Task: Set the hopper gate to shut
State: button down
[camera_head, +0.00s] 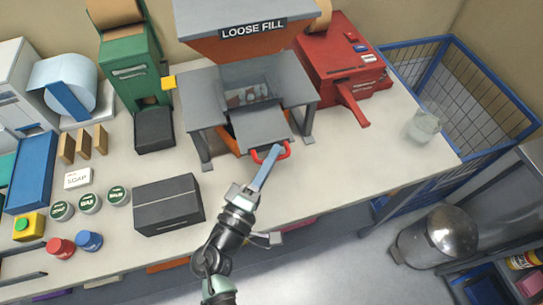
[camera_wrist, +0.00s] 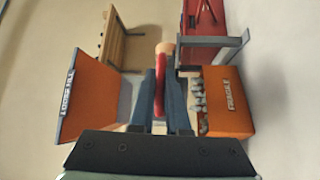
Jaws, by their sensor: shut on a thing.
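The loose fill hopper (camera_head: 240,45) stands at the back of the bench on a grey stand (camera_head: 205,100). Its gate, a flat grey plate (camera_head: 262,125), juts out towards the front, with a red handle (camera_head: 284,152) on its front edge. My gripper (camera_head: 268,160) reaches in from the front, its blue fingers shut on the red handle. In the wrist view the red handle (camera_wrist: 160,72) lies between the fingers of my gripper (camera_wrist: 158,95). The hopper (camera_wrist: 85,95) shows at the left there. The fingers hide part of the handle.
An orange box marked fragile (camera_wrist: 230,103) is under the stand, mostly hidden in the head view. A dark box (camera_head: 168,203) sits left of my arm. A red machine (camera_head: 340,60) stands to the right, with a clear jar (camera_head: 424,125) further right. The bench front right is clear.

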aim_at(257, 123)
jog(key=w+a+b, duration=0.1)
jog(key=w+b, duration=0.1)
jog(key=w, duration=0.1)
jog(key=w+a+b, duration=0.1)
jog(key=w+b, duration=0.2)
jog(key=w+a+b, duration=0.1)
jog(key=w+b, duration=0.1)
jog(key=w, duration=0.1)
jog(key=shift+f+b, duration=0.3)
jog(key=shift+b, duration=0.1)
jog(key=shift+w+a+r, duration=0.15)
jog(key=shift+w+r, duration=0.05)
jog(key=shift+w, duration=0.3)
jog(key=shift+r, duration=0.15)
jog(key=c, duration=1.2)
grip_release()
